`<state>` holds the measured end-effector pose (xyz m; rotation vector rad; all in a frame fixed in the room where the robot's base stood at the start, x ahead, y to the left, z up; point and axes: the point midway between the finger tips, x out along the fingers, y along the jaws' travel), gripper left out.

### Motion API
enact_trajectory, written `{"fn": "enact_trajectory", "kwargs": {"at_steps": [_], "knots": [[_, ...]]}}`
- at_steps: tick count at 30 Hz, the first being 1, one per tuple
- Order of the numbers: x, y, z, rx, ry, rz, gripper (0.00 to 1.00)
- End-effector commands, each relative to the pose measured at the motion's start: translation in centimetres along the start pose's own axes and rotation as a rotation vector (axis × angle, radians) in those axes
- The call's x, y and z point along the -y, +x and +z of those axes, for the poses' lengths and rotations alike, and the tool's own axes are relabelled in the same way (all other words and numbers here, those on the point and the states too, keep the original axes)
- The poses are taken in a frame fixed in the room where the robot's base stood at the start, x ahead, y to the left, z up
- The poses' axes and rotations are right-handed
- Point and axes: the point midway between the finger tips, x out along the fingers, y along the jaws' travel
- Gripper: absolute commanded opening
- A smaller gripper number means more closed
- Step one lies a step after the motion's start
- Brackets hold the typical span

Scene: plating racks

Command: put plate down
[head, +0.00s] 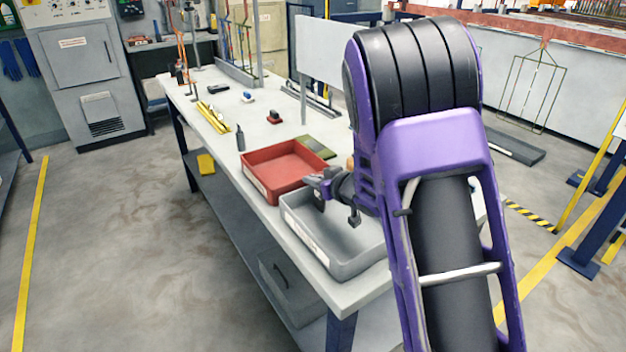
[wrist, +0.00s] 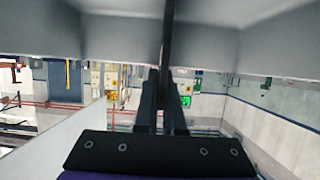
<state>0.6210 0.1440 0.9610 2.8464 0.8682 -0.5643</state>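A flat olive-green plate (head: 317,147) lies on the bench behind the red tray (head: 270,175).
The white bench (head: 222,130) carries yellow strips (head: 213,117), a dark bottle (head: 240,138) and small items. A white upright panel (head: 322,50) stands behind. A wire rack (head: 535,85) hangs at the right. The red tray looks empty.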

Motion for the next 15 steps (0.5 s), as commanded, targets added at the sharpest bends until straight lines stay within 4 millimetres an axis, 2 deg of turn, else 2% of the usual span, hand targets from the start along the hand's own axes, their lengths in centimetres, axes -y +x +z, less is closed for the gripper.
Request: {"fn": "enact_trajectory", "kwargs": {"at_steps": [1,5,15], "knots": [[0.0,0.01,0.01,0.0,0.0,0.0,0.13],[0.0,0.0,0.02,0.001,0.0,0.0,0.36],[0.01,-0.12,-0.3,0.0,0.0,0.0,0.36]]}}
